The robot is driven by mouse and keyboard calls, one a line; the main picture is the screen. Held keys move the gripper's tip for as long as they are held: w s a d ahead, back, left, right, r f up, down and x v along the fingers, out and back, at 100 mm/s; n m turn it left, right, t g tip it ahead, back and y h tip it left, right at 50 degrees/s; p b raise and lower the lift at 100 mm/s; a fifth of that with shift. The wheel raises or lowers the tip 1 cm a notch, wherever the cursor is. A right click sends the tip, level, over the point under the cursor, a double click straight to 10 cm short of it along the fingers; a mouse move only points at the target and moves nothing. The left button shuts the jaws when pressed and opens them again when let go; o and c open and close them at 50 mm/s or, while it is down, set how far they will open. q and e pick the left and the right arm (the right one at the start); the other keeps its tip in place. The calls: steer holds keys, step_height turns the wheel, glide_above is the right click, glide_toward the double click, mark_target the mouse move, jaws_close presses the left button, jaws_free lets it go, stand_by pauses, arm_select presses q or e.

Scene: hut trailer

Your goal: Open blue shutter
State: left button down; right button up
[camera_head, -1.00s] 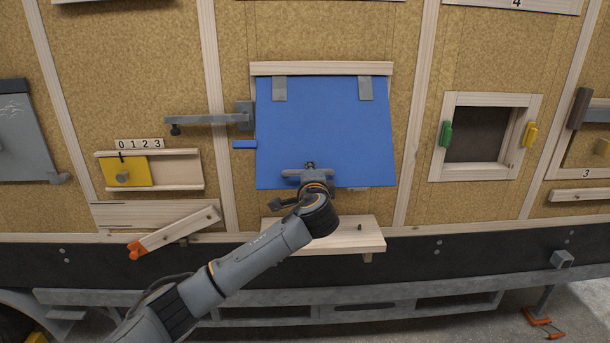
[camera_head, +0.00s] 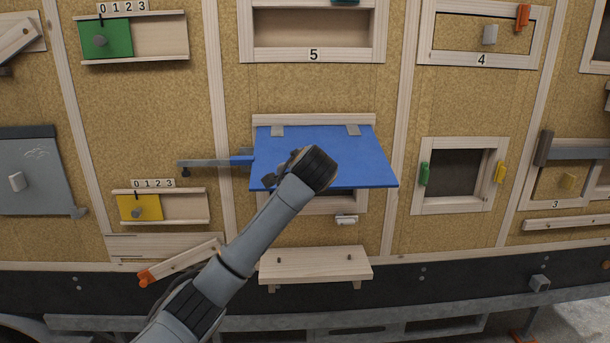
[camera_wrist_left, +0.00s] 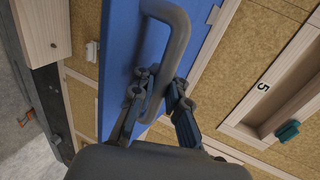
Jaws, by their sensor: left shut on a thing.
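The blue shutter (camera_head: 350,160) hangs from two grey hinges at its top edge and is swung outward and up, its lower edge away from the wall. Part of a wooden-framed opening (camera_head: 340,203) shows beneath it. My left gripper (camera_wrist_left: 158,108) is shut on the shutter's grey bar handle (camera_wrist_left: 178,40), as the left wrist view shows. In the head view my left wrist covers the handle and the fingers. The blue shutter (camera_wrist_left: 122,50) also fills the middle of the wrist view. My right gripper is in neither view.
A grey metal arm (camera_head: 208,163) sticks out left of the shutter. A small white catch (camera_head: 346,220) sits below it, and a wooden shelf (camera_head: 315,264) lower still. A wooden frame with green and yellow tabs (camera_head: 462,175) is at right. Frame 5 (camera_head: 312,55) is above.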

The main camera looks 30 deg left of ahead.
arm_select(q)
steer(key=shift+d+r, duration=0.15)
steer(key=shift+r, duration=0.4)
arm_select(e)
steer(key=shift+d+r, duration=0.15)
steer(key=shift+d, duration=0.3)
arm_select(q)
steer(key=c, duration=1.4)
jaws_free()
steer(key=shift+s+r, duration=0.1)
steer(key=shift+r, duration=0.05)
steer(key=shift+o, duration=0.2)
steer(key=shift+s+d, duration=0.1)
steer(key=shift+d, duration=0.1)
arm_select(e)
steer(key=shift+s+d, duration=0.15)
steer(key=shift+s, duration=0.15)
arm_select(q)
steer(key=shift+s, duration=0.2)
steer(key=v, duration=1.1)
steer(key=shift+s+d+r, duration=0.2)
steer(key=shift+d+r, duration=0.05)
steer(key=shift+d, duration=0.05)
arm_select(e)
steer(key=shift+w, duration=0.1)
